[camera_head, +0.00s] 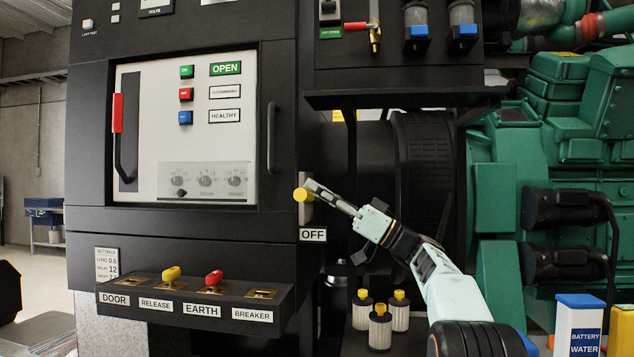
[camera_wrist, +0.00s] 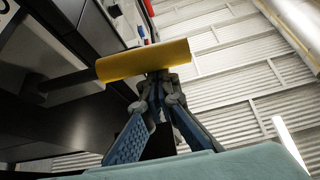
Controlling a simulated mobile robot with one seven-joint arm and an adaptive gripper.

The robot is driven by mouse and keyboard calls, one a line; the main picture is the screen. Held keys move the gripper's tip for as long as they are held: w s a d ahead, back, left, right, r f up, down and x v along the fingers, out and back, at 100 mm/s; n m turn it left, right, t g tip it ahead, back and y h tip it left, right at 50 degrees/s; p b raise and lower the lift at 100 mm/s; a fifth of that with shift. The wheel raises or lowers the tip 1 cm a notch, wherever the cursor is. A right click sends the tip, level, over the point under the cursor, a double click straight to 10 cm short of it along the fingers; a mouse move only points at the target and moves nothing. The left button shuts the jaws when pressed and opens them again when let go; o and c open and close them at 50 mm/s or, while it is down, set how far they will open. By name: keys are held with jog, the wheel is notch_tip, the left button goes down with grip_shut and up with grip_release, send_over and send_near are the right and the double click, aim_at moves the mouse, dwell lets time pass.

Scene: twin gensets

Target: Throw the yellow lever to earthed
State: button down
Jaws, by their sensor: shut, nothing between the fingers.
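The yellow lever (camera_head: 303,195) sits at the right edge of the black cabinet, above a plate reading OFF (camera_head: 313,235). In the wrist view its yellow grip (camera_wrist: 145,60) is a thick cylinder on a dark stem that runs left to the cabinet. My gripper (camera_head: 311,186) is shut and empty, its fingertips at the yellow grip. In the wrist view the fingertips (camera_wrist: 158,82) meet right by the underside of the grip; whether they touch it I cannot tell. No word for earthed shows beside the lever.
A ledge (camera_head: 190,318) below carries a yellow key (camera_head: 171,273) and a red key (camera_head: 214,277), with labels including EARTH. A black shelf (camera_head: 400,96) overhangs my arm; the green engine (camera_head: 560,140) stands right.

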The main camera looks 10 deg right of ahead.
aim_at(308, 200)
jog(key=shift+s+f+n+g+y, duration=0.1)
jog(key=shift+f+n+g+y, duration=0.2)
jog(key=shift+f+n+g, duration=1.4)
jog(key=shift+f+n+t, duration=0.25)
jog(key=shift+n+t, duration=0.05)
jog(key=shift+n, duration=0.1)
notch_tip(308, 200, up, 5)
jog(key=s, duration=0.1)
jog(key=v, duration=1)
jog(key=shift+d+p, duration=0.25)
jog(key=shift+p, duration=0.05)
jog(key=shift+s+f, duration=0.1)
jog(key=shift+f, duration=0.05)
